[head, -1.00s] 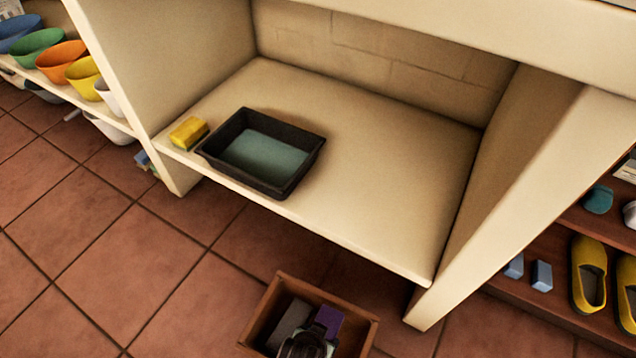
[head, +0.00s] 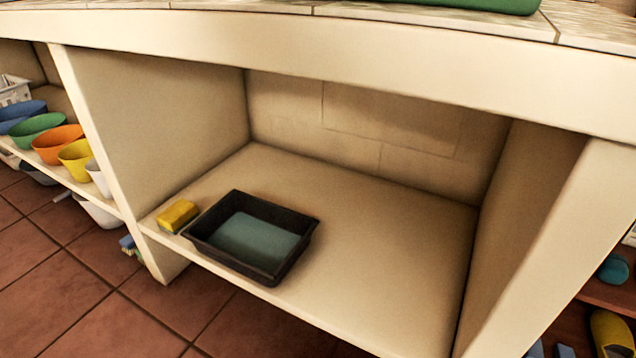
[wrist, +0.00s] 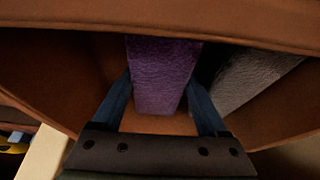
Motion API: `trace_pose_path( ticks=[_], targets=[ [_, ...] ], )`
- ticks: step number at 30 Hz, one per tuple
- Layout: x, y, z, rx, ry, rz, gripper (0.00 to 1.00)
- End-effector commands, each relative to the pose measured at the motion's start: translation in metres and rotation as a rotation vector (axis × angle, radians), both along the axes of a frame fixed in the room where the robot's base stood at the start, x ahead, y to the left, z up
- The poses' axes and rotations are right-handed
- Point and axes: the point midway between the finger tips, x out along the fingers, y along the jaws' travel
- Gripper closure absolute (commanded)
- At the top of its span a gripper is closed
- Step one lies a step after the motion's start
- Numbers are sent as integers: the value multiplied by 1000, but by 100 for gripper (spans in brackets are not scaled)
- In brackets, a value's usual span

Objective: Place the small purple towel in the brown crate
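The small purple towel (wrist: 160,75) is inside the brown crate (wrist: 270,22) in the wrist view, between the two fingers of my gripper (wrist: 160,88). A finger lies close along each side of the towel. Whether the fingers press on it or stand slightly apart is not clear. The crate's wall runs across the top of the wrist view, and its brown floor shows below the towel. Crate, towel and gripper are all out of the head view.
A grey cloth-like item (wrist: 255,75) lies in the crate, right of the towel. In the head view, a black tray (head: 252,238) and a yellow sponge (head: 177,215) sit on the cream shelf (head: 375,275), whose right part is bare. Colored bowls (head: 58,145) stand at left.

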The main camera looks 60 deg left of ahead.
Motion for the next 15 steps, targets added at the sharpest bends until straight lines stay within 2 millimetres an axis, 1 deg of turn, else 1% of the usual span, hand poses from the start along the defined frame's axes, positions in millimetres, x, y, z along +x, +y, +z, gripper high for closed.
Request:
trace_pose_path(
  ticks=[1,3,11,15],
  targets=[
    [0,0,0,0,0,0,13],
    [0,0,0,0,0,0,1],
    [0,0,2,0,0,0,0],
    [-3,-2,13,-1,1,0,0]
  ],
)
